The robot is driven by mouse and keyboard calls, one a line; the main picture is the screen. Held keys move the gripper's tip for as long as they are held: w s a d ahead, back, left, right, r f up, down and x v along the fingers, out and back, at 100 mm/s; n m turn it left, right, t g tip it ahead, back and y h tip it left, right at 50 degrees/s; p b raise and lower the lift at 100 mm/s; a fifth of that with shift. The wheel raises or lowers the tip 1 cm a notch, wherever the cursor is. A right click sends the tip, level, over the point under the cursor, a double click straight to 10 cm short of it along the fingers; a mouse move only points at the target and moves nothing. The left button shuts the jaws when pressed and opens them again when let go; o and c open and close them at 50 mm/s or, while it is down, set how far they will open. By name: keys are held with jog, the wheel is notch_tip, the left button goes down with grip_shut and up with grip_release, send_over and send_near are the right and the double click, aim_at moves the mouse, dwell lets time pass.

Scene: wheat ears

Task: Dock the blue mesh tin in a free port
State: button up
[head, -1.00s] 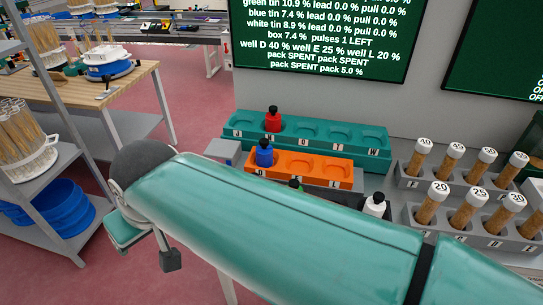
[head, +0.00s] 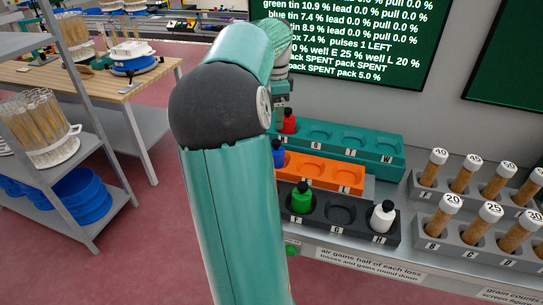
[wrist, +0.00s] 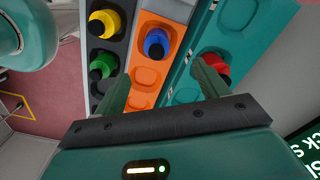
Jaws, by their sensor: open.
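The blue mesh tin (head: 278,153) has a black cap and stands in the orange rack (head: 310,163). My arm partly hides it in the head view. In the wrist view the blue tin (wrist: 156,44) is upright, beyond my fingertips and between their lines, untouched. My gripper (wrist: 160,74) is open and empty, pointing down at the racks. Its right finger overlaps the red tin (wrist: 213,66) in the picture; I cannot tell whether they touch. In the orange rack, empty wells (wrist: 147,77) follow the blue tin. The teal rack (head: 398,160) and black rack (head: 318,229) also have empty wells.
A green tin (head: 301,197) and a white tin (head: 381,217) stand in the black rack. A yellow tin (wrist: 104,24) shows in the wrist view. Numbered grain tubes (head: 466,173) stand at the right. A dark green screen (head: 360,45) hangs behind the racks.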

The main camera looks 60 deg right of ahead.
aim_at(276, 151)
jog(key=shift+s+d+f, duration=0.25)
jog(key=shift+d+f, duration=0.05)
jog(key=shift+f, duration=0.05)
notch_tip(276, 151, down, 8)
jog(key=shift+a+r, duration=0.1)
jog(key=shift+s+a+f, duration=0.1)
jog(key=shift+a+f, duration=0.1)
jog(key=shift+f, duration=1.15)
jog(key=shift+s+a+f, duration=0.1)
jog(key=shift+a+f, duration=0.05)
jog(key=shift+f, duration=1.2)
jog(key=c, duration=1.2)
jog(key=shift+c, duration=0.2)
jog(key=shift+r, duration=0.1)
